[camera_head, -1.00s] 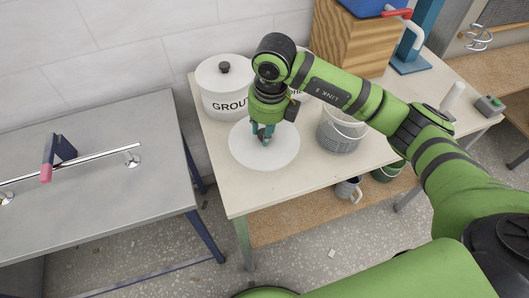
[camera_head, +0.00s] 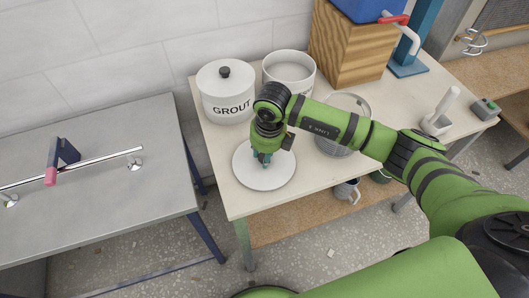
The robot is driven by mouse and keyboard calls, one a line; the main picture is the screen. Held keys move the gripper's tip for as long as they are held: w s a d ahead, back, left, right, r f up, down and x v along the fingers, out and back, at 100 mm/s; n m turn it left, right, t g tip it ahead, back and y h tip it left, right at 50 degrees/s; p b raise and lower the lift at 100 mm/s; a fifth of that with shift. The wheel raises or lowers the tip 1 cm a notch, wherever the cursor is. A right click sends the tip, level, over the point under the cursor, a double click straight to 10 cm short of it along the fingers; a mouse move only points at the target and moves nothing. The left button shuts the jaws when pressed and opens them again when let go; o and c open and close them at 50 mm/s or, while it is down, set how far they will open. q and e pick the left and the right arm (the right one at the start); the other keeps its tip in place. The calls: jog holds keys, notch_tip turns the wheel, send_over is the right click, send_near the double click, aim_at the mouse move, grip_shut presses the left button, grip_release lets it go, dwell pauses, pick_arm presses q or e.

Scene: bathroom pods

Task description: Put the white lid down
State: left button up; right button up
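The white lid (camera_head: 250,180) is a flat round disc at the front left of the wooden table (camera_head: 222,199). It lies level at the tabletop; I cannot tell whether it touches fully. My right gripper (camera_head: 264,160) points straight down at the lid's centre, with its teal fingers closed there. The fingers hide the lid's knob. An open white pot (camera_head: 289,57) without a lid stands behind my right arm. A white pot marked GROUT (camera_head: 226,108), with its own lid and black knob, stands to its left. My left gripper is not in view.
A metal bucket (camera_head: 347,102) stands right of the lid, partly behind my arm. A wooden block (camera_head: 345,55) stands at the back. A grey table (camera_head: 90,225) with a chrome rail (camera_head: 100,157) is at the left, across a gap. The table's front edge is close to the lid.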

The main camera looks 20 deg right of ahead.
jog(key=shift+o, duration=1.2)
jog(key=shift+r, duration=0.15)
notch_tip(320, 180, up, 12)
jog(key=s+b, duration=0.1)
jog(key=b, duration=0.1)
jog(key=shift+s+d, duration=0.2)
jog(key=shift+d, duration=0.1)
